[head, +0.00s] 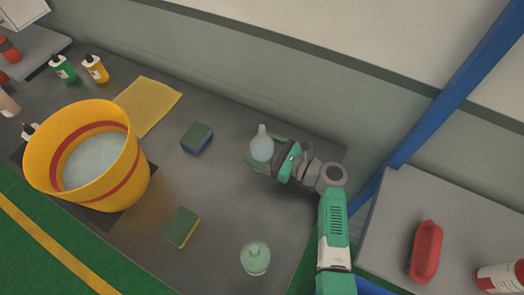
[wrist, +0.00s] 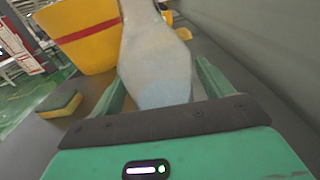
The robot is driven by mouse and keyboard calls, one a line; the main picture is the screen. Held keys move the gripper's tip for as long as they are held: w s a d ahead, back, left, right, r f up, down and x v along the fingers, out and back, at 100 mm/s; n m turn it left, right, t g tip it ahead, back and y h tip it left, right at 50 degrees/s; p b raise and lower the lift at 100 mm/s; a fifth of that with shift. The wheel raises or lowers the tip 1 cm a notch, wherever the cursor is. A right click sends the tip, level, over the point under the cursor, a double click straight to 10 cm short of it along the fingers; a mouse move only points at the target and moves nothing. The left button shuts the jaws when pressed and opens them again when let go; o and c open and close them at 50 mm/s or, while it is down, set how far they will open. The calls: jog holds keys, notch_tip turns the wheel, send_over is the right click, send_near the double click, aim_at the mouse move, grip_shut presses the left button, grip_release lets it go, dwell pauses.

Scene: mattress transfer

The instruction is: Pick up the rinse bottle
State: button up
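A pale, translucent bottle with a narrow neck (head: 262,147), which looks like the rinse bottle, stands near the back of the dark bench, toward its right end. My gripper (head: 267,157) reaches it from the right, with its green fingers on either side of the bottle's lower body. In the wrist view the bottle (wrist: 157,60) fills most of the space between the two fingers (wrist: 160,85). Its top is cut off by the picture edge. I cannot tell whether both fingers press on it.
A yellow bucket with a red band (head: 120,165) stands at left. Two sponges (head: 197,137) (head: 181,228) and a yellow cloth (head: 148,104) lie on the bench. A pale green clear container (head: 255,258) is at the front. A red brush (head: 426,251) lies on the right-hand table.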

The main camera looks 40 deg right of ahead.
jog(key=c, duration=1)
jog(key=shift+r, duration=0.1)
